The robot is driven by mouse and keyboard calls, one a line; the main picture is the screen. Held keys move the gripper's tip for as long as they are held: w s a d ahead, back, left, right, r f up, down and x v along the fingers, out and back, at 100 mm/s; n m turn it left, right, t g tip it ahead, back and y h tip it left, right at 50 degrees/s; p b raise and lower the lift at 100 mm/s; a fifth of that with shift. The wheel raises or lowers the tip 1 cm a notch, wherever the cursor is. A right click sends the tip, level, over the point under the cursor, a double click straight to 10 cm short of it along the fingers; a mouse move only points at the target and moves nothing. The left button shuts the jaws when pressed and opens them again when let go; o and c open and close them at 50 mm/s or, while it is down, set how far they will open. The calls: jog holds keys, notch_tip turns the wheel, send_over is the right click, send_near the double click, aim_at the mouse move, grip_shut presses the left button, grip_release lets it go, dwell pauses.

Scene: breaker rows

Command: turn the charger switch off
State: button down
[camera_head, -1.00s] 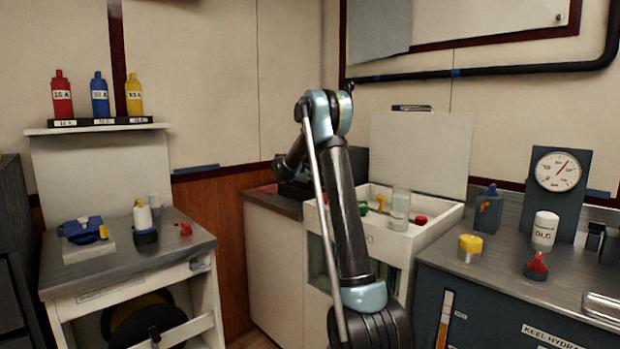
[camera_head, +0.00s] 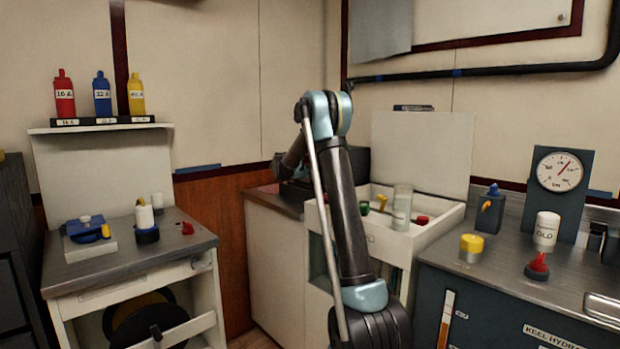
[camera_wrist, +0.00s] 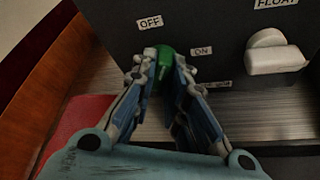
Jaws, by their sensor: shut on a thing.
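In the wrist view a green switch handle (camera_wrist: 165,66) stands on a dark panel (camera_wrist: 225,25). An OFF label (camera_wrist: 150,22) is above and left of it, and an ON label (camera_wrist: 202,51) is to its right. My gripper (camera_wrist: 165,82) is shut on the green handle, with its fingers on either side of it. The handle's lower part and its exact angle between the labels are hidden by the fingers. A small label (camera_wrist: 216,84) below right of the handle is too small to read. In the head view my arm hides the gripper and the handle.
A white handle (camera_wrist: 276,54) sits right of the green one, under a FLOAT label (camera_wrist: 276,3). A red surface (camera_wrist: 77,122) lies at lower left. In the head view a white sink unit (camera_head: 440,221) stands right of my arm.

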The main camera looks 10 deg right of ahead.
jog(key=shift+w+d+r+n+g+h, duration=0.2)
jog(key=shift+n+g+h, duration=0.25)
jog(key=shift+n, duration=0.5)
jog(key=shift+w+d+r+n+g+h, duration=0.15)
jog(key=shift+n+g+h, duration=0.1)
jog(key=shift+n+g, duration=0.55)
jog(key=shift+n, duration=0.25)
jog(key=c, duration=1.7)
grip_release()
jog(key=shift+o, duration=0.5)
jog(key=shift+f, duration=0.2)
jog(key=shift+a, duration=0.15)
jog(key=shift+s+a, duration=0.1)
